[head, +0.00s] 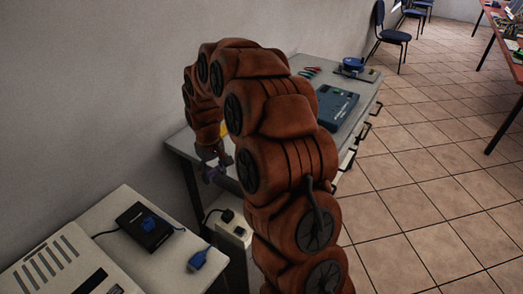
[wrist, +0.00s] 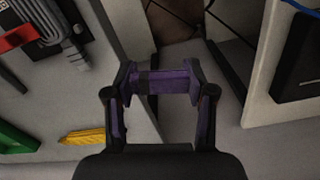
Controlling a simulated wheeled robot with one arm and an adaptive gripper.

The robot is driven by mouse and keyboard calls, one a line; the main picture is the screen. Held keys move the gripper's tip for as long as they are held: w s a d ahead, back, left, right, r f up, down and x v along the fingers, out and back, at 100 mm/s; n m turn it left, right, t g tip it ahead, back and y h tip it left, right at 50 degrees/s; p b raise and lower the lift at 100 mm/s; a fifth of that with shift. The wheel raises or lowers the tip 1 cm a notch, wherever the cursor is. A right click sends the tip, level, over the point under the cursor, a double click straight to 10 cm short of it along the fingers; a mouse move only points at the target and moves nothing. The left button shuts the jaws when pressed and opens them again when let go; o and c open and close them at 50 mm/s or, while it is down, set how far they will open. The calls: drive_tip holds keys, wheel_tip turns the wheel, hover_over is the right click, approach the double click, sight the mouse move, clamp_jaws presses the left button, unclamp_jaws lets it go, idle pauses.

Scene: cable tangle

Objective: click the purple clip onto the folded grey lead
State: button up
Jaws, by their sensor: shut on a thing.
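The purple clip (wrist: 165,80) spans the gap between my gripper's fingertips (wrist: 163,75) in the wrist view. My gripper is shut on it. In the head view my gripper (head: 213,166) hangs by the left end of the far bench, and the clip is too small to tell from it there. In the head view my arm hides the lead.
The wrist view shows a red piece (wrist: 18,38), a yellow piece (wrist: 92,136) and a green piece (wrist: 15,137) on the bench. A gap lies below my gripper. A near bench (head: 165,270) holds a black box (head: 143,226) and a blue plug (head: 198,259).

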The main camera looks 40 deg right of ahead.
drive_tip(key=s+d+r+n, duration=0.1)
drive_tip(key=s+d, duration=0.1)
drive_tip(key=d, duration=0.3)
drive_tip(key=s+d+r+p, duration=0.1)
drive_tip(key=s+d, duration=0.1)
drive_tip(key=d, duration=0.2)
drive_tip(key=s+d+r+n+p, duration=0.1)
drive_tip(key=s+d, duration=0.1)
drive_tip(key=d, duration=0.3)
drive_tip(key=shift+s+d+n, duration=0.15)
drive_tip(key=shift+d+n, duration=0.15)
drive_tip(key=shift+d, duration=0.05)
drive_tip(key=shift+f, duration=2.3)
drive_tip(key=shift+f+b, duration=0.2)
drive_tip(key=shift+b, duration=0.6)
drive_tip(key=shift+s+f+b, duration=0.1)
drive_tip(key=shift+f+b, duration=0.6)
drive_tip(key=shift+f, duration=0.5)
drive_tip(key=o, duration=1.3)
drive_tip(key=shift+o, duration=0.2)
drive_tip(key=shift+r, duration=0.1)
